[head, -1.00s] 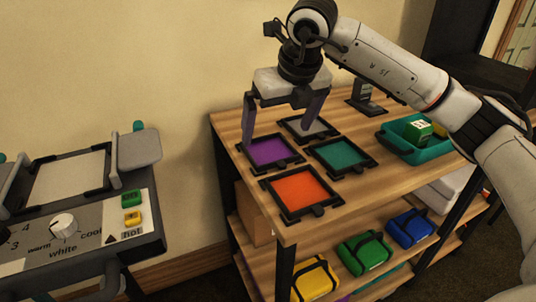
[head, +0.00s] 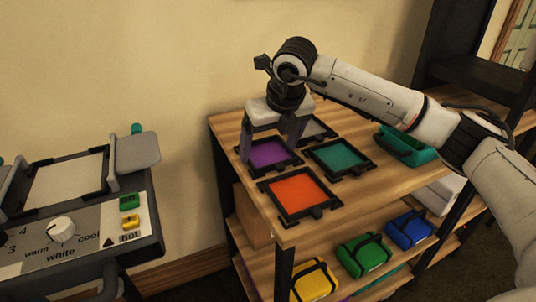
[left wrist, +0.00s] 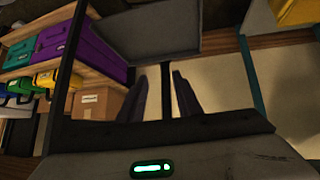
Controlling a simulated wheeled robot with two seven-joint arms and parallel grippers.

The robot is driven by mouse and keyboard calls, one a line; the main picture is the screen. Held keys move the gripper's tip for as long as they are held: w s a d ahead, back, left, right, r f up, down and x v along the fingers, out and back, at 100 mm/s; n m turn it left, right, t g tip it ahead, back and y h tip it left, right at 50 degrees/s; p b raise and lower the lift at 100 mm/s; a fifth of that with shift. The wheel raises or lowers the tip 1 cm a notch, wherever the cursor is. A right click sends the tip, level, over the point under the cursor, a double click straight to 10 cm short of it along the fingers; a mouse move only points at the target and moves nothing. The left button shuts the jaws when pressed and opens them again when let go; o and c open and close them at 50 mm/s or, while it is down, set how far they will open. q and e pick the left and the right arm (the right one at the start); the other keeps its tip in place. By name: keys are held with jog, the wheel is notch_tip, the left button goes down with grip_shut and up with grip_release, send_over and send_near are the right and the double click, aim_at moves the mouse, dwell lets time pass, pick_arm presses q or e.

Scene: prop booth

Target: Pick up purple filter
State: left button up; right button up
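The purple filter (head: 268,152) is a purple square in a black frame, lying flat on the wooden shelf top near its left edge. My right gripper (head: 271,152) is low over it, pointing down, with its two fingers apart. One finger is at the frame's left side and the other near its far right side. Whether they touch the frame cannot be told. My left gripper shows only in the left wrist view (left wrist: 162,95), with its fingers apart and nothing between them.
An orange filter (head: 300,190), a teal filter (head: 342,157) and a grey filter (head: 322,128) lie close around the purple one. A teal tray (head: 405,150) is further right. A control panel (head: 80,225) stands at left. Yellow, green and blue cases are on the lower shelf.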

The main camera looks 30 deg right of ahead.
jog(key=c, duration=0.3)
jog(key=shift+r, duration=0.15)
